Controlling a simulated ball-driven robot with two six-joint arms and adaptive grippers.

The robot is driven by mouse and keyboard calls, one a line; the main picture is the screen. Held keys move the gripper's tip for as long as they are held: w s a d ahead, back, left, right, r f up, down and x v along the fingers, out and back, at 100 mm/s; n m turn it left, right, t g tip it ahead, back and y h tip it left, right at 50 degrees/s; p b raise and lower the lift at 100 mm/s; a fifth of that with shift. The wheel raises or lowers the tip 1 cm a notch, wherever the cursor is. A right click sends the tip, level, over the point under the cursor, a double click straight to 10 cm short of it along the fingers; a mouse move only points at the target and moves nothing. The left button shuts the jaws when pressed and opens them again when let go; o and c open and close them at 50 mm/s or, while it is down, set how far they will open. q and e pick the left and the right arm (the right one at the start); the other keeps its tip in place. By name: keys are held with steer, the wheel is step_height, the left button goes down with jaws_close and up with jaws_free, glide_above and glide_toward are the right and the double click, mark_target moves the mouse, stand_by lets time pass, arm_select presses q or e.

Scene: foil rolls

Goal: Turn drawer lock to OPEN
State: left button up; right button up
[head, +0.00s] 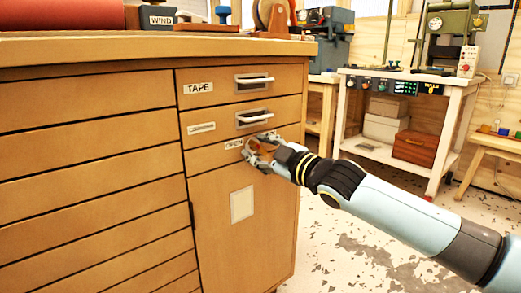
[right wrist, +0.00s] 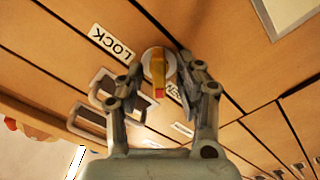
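The drawer lock's yellow handle (right wrist: 158,72) stands on a round silver plate (right wrist: 147,57) on the wooden cabinet front. Its red end points down the right wrist view. A LOCK label (right wrist: 111,41) is up and left of it; the OPEN label (right wrist: 175,92) is just right of the red end, partly behind a finger. My right gripper's fingers (right wrist: 160,68) are on either side of the handle, with narrow gaps visible. My left gripper is not in view.
Drawers with white handles (head: 254,82) are above the lock, one labelled TAPE (head: 198,88). The cabinet top (head: 120,47) overhangs them. A white workbench (head: 400,78) stands at the back right, with open floor between.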

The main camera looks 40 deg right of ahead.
steer(key=shift+s, duration=0.1)
steer(key=s+d, duration=0.1)
steer(key=s, duration=1)
steer(key=shift+s, duration=0.4)
stand_by(0.3)
